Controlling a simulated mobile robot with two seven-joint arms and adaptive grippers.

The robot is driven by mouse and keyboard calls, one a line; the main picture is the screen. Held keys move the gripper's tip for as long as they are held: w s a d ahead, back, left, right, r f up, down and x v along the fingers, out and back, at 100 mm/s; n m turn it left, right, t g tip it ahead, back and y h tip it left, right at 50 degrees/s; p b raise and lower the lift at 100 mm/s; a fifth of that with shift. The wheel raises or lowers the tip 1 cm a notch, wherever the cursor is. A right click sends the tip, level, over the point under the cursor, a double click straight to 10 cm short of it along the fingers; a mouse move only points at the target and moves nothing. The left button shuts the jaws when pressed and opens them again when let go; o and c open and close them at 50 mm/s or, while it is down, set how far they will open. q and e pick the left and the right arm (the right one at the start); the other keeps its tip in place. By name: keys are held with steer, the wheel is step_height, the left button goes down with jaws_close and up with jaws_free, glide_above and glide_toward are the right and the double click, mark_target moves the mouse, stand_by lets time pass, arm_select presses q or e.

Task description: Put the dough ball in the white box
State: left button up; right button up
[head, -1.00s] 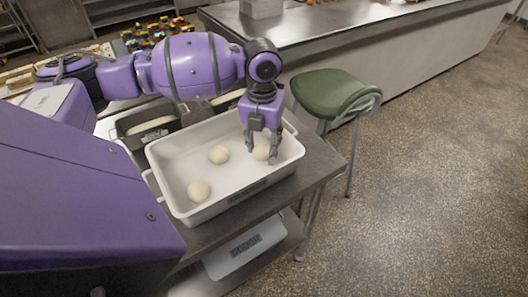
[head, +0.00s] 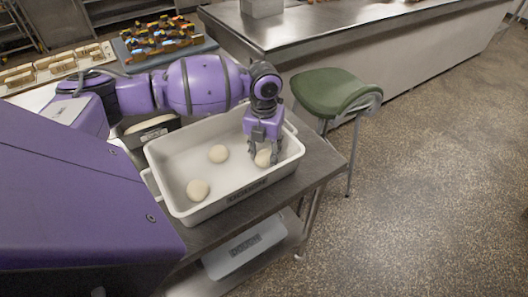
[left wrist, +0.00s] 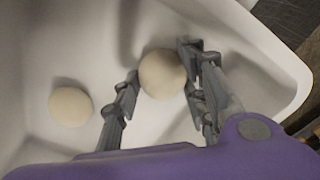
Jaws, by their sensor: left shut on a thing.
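My left gripper (head: 265,156) reaches down into the right end of the white box (head: 165,186). It is shut on a pale round dough ball (head: 262,159), low in the box; I cannot tell whether the ball touches the floor. In the left wrist view the two fingers (left wrist: 160,95) stand on either side of this ball (left wrist: 162,73). Two more dough balls lie on the box floor: one near the middle (head: 218,153) and one at the near left (head: 198,190). One loose ball shows in the left wrist view (left wrist: 70,106). My right gripper is not in view.
The box stands on a steel table (head: 318,165) with another container (head: 248,250) on its lower shelf. A dark pan (head: 133,135) with dough sits behind the box. A green stool (head: 330,92) is close on the right, and a long counter (head: 350,30) lies behind.

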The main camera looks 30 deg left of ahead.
mark_target(264, 153)
arm_select(q)
steer(key=o, duration=1.2)
step_height(264, 153, up, 12)
steer(key=shift+r, duration=0.15)
